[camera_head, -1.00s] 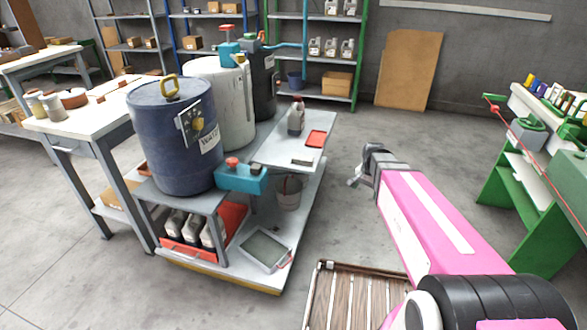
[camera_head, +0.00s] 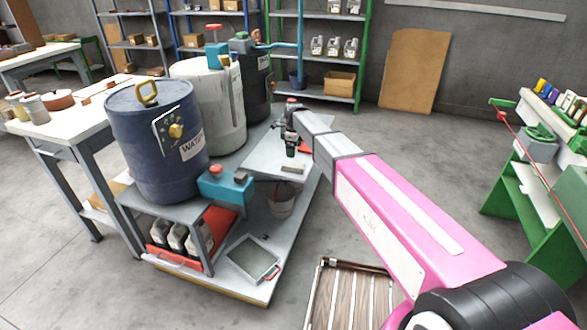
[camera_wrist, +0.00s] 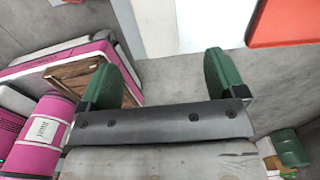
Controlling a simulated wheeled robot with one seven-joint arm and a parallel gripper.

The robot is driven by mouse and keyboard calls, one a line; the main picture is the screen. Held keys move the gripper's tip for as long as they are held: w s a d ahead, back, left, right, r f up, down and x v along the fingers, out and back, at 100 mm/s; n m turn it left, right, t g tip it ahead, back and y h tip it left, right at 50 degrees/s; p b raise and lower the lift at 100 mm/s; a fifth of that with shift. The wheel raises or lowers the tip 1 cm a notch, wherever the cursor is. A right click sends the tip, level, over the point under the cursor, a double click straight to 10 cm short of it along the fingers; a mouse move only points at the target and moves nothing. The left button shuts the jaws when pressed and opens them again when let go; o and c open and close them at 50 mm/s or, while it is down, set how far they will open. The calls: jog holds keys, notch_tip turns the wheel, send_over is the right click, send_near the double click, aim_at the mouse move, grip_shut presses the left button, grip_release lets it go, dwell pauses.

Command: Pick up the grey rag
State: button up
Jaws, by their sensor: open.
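I cannot make out the grey rag with certainty in either view. A small flat greyish block (camera_head: 292,169) lies on the pale upper shelf of the cart, near its front edge; it is too small to identify. My gripper (camera_head: 291,150) is above that shelf, just beyond the block, pointing down. In the wrist view my gripper (camera_wrist: 168,78) is open, its two green finger pads wide apart. Nothing is held between them. A pale shelf surface (camera_wrist: 210,25) lies past the fingers, with grey floor beside it.
A blue drum (camera_head: 160,140) and white drum (camera_head: 210,105) stand left of the gripper. A teal box (camera_head: 226,187) and bucket (camera_head: 282,200) are nearer.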

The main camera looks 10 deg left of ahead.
aim_at(293, 164)
notch_tip(293, 164, down, 10)
jog(key=shift+s+r, duration=0.15)
jog(key=shift+r, duration=0.05)
jog(key=c, duration=1)
